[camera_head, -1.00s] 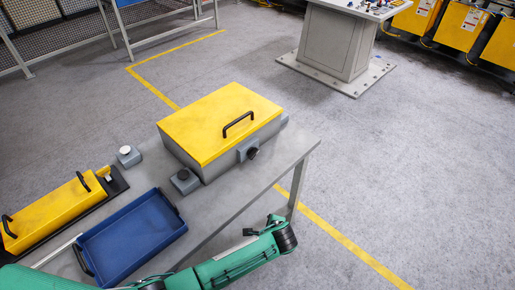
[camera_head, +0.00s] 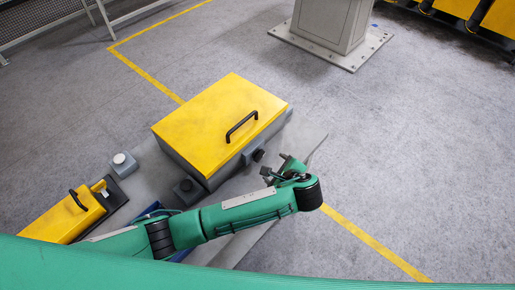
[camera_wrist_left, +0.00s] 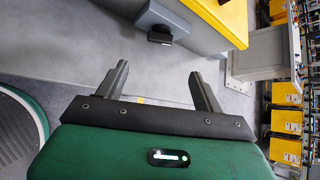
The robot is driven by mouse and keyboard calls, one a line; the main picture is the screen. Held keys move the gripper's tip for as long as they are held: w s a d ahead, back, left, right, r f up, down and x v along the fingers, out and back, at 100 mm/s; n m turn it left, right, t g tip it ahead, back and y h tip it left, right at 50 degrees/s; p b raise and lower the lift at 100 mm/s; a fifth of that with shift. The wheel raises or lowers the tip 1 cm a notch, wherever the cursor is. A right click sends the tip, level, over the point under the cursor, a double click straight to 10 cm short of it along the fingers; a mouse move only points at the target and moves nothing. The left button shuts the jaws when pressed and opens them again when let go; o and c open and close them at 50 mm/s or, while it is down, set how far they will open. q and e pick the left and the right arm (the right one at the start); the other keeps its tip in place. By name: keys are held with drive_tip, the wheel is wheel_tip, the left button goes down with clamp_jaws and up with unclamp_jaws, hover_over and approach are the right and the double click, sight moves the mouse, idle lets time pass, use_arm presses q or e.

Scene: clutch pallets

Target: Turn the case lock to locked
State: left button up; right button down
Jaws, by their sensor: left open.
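The case (camera_head: 220,120) is a grey box with a yellow lid, shut, with a black handle (camera_head: 242,126) on top. Its lock (camera_head: 257,156) is a dark knob on a grey mount on the front face. My right gripper is out of view.
The case stands on a grey table (camera_head: 308,135). A small box with a dark button (camera_head: 187,188), one with a white button (camera_head: 122,162) and a yellow case (camera_head: 70,212) stand left. My arm largely covers a blue tray (camera_head: 153,210).

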use_arm(q)
drive_tip(key=p, duration=0.2)
approach(261, 157)
drive_tip(key=w+f, duration=0.1)
drive_tip(key=w, duration=0.1)
drive_tip(key=x, duration=0.5)
drive_tip(key=shift+s+a+f, duration=0.2)
drive_tip(key=shift+a+f, duration=0.1)
drive_tip(key=shift+a, duration=0.05)
drive_tip(key=shift+x, duration=0.8)
drive_tip(key=c, duration=1)
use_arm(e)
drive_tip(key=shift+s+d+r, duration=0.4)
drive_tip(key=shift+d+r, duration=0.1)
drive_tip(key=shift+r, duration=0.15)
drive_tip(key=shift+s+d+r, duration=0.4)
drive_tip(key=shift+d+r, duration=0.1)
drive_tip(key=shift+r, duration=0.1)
